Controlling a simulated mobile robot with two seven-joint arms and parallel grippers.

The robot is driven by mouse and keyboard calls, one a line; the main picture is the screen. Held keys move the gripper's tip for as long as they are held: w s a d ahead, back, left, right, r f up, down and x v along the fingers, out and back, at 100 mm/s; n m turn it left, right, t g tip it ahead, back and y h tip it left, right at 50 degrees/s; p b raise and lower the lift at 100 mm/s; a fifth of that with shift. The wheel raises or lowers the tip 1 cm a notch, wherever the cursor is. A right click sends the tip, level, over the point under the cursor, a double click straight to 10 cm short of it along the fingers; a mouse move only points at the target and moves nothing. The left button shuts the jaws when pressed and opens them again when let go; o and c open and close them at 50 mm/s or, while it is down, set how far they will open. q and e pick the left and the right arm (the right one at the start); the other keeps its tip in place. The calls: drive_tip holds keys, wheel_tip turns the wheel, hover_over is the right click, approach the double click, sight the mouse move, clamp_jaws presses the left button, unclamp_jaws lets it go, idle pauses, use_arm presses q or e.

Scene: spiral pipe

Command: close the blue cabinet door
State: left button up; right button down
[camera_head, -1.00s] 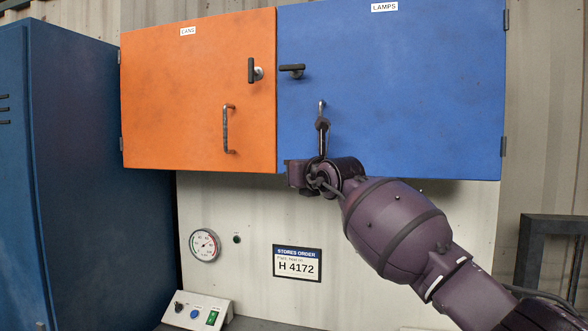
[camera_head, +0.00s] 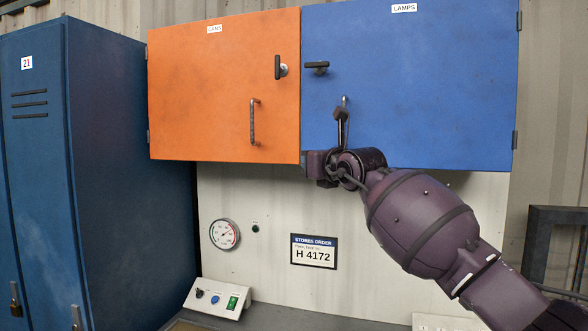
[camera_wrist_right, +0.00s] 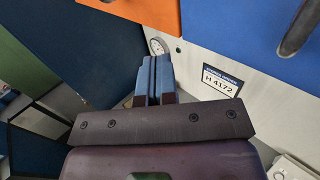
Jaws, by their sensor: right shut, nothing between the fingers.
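The blue cabinet door (camera_head: 430,90), labelled LAMPS, looks flush or almost flush with the orange door. I cannot tell whether a small gap remains. Its black latch handle (camera_head: 317,66) lies horizontal. Its pull handle (camera_head: 345,100) is partly hidden behind my right arm. The door (camera_wrist_right: 235,20) also shows at the upper right of the right wrist view. My right gripper (camera_wrist_right: 153,64) is shut and empty, below the doors' lower edges in that view. In the head view my right wrist is at the blue door's lower left corner. My left gripper is not in view.
The orange door (camera_head: 220,90), labelled CANS, has its latch handle (camera_head: 278,67) vertical. A tall dark blue locker (camera_head: 120,180) stands at the left. Below the doors are a gauge (camera_head: 225,234), an order sign (camera_head: 313,252) and a switch box (camera_head: 218,298).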

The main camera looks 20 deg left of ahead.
drive_tip(key=s+d+b, duration=0.1)
drive_tip(key=s, duration=0.7)
drive_tip(key=shift+d+f+b, duration=0.25)
drive_tip(key=shift+b, duration=0.05)
drive_tip(key=shift+r, duration=0.1)
